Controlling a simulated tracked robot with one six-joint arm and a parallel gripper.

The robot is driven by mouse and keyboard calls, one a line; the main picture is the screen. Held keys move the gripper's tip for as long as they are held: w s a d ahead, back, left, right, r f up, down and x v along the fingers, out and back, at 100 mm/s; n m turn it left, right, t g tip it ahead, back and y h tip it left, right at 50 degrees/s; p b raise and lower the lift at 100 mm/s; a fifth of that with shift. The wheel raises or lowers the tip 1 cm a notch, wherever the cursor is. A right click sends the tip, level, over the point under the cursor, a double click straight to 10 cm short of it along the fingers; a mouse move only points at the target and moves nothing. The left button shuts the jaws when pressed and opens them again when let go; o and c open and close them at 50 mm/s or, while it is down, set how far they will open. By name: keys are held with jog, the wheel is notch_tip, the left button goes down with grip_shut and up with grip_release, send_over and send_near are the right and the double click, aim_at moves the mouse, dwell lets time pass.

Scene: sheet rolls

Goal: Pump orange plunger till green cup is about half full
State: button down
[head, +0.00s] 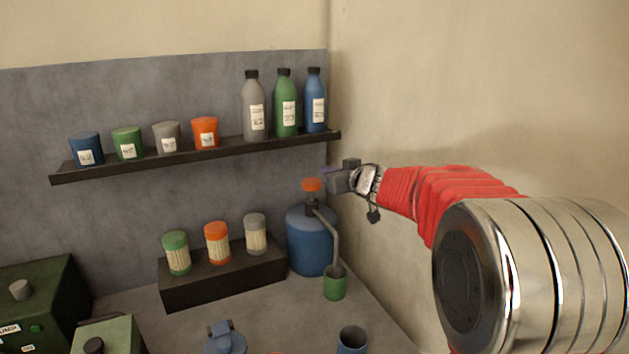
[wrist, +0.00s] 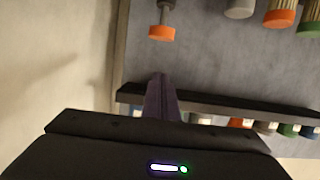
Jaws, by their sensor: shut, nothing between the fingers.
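The orange plunger (head: 311,185) tops a blue pump bottle (head: 310,242) in the back corner. It also shows in the wrist view (wrist: 161,33), which is upside down. A bent grey spout (head: 331,232) runs from the pump down to the green cup (head: 335,284), which stands upright below it. I cannot tell the level inside the cup. My gripper (head: 328,176) is beside the plunger, slightly above it and to its right. Its fingers (wrist: 160,93) are shut and empty, and they look apart from the plunger.
A dark shelf (head: 205,157) with several cups and bottles hangs on the grey back panel, close above the pump. Jars stand on a dark block (head: 222,276) left of the pump. A blue cup (head: 352,338) stands in front. A bare wall (head: 470,90) lies right.

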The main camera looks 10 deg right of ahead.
dwell(0.4)
send_over(312, 184)
jog(key=s, duration=0.1)
notch_tip(312, 184, down, 2)
jog(key=f, duration=0.4)
jog(key=shift+d+f, duration=0.25)
jog(key=shift+d, duration=0.05)
dwell(0.5)
